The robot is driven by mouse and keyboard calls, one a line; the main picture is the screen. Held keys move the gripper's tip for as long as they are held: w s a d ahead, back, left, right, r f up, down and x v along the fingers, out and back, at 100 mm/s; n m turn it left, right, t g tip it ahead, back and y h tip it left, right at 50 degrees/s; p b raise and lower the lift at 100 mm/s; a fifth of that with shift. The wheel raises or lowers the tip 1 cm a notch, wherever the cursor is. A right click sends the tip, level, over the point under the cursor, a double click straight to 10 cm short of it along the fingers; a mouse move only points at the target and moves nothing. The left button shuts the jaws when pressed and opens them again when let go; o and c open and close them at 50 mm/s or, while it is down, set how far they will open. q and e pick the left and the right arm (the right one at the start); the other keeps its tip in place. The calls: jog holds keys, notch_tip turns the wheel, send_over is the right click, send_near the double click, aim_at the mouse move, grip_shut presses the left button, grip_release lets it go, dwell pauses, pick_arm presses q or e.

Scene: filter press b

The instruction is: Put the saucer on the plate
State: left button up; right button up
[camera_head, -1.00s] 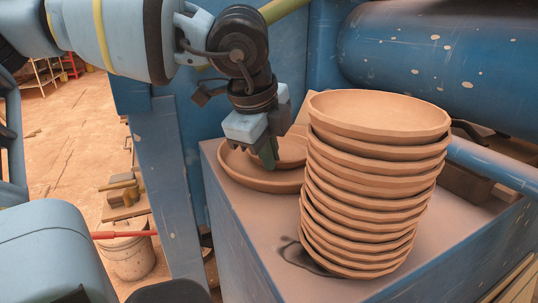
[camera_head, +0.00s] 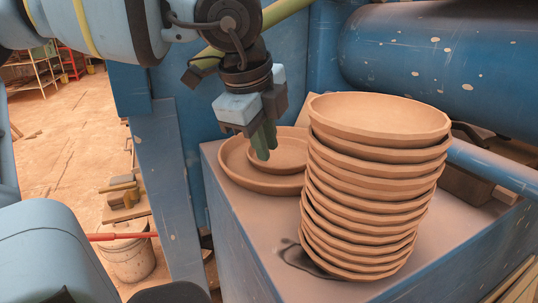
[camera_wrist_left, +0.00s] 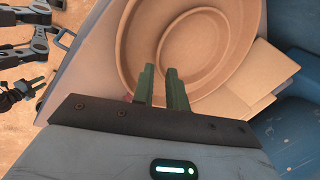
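The saucer (camera_head: 288,153) is a small round terracotta dish. It lies inside the larger terracotta plate (camera_head: 236,165), towards its right side, on top of the blue block. In the left wrist view the saucer (camera_wrist_left: 196,48) also sits within the rim of the plate (camera_wrist_left: 128,52). My left gripper (camera_head: 264,146) hangs above the saucer's left edge, its green fingers pointing down. The fingers (camera_wrist_left: 160,82) stand a little apart with nothing between them. A small dark part at the wrist view's left edge (camera_wrist_left: 36,86) looks like my right gripper; its fingers are too small to judge.
A tall stack of terracotta dishes (camera_head: 372,190) stands just right of the plate, near the block's front. A blue cylinder (camera_head: 440,55) runs behind. Flat tan boards (camera_wrist_left: 250,92) lie beside the plate. The block's top (camera_head: 275,222) is clear in front of the plate.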

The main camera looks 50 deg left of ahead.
pick_arm(q)
jog(key=v, duration=0.7)
jog(key=shift+s+r, duration=0.15)
jog(key=shift+r, duration=0.2)
